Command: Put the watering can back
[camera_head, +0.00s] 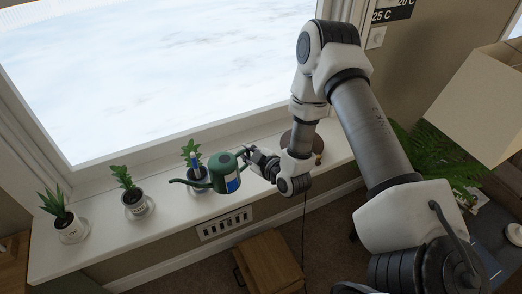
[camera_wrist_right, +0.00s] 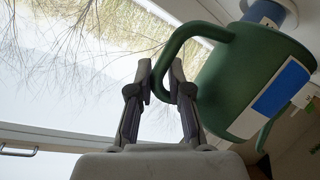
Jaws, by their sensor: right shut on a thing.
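The green watering can (camera_head: 224,173) has a blue-and-white label on its side and a spout pointing left. It is in front of the third plant and over the windowsill (camera_head: 100,243); I cannot tell whether it touches the sill. My right gripper (camera_head: 249,157) is at the can's right side, shut on its handle. In the right wrist view, the can (camera_wrist_right: 240,85) fills the right side, and its curved handle passes at the fingertips of my right gripper (camera_wrist_right: 161,82). My left gripper is not in view.
Potted plants stand on the sill: a spiky one (camera_head: 56,203), a leafy one (camera_head: 126,178) and a third (camera_head: 189,148) behind the can. A brown round piece (camera_head: 289,137) lies on the sill at right, partly hidden by my arm. A wooden stool (camera_head: 268,262) stands below.

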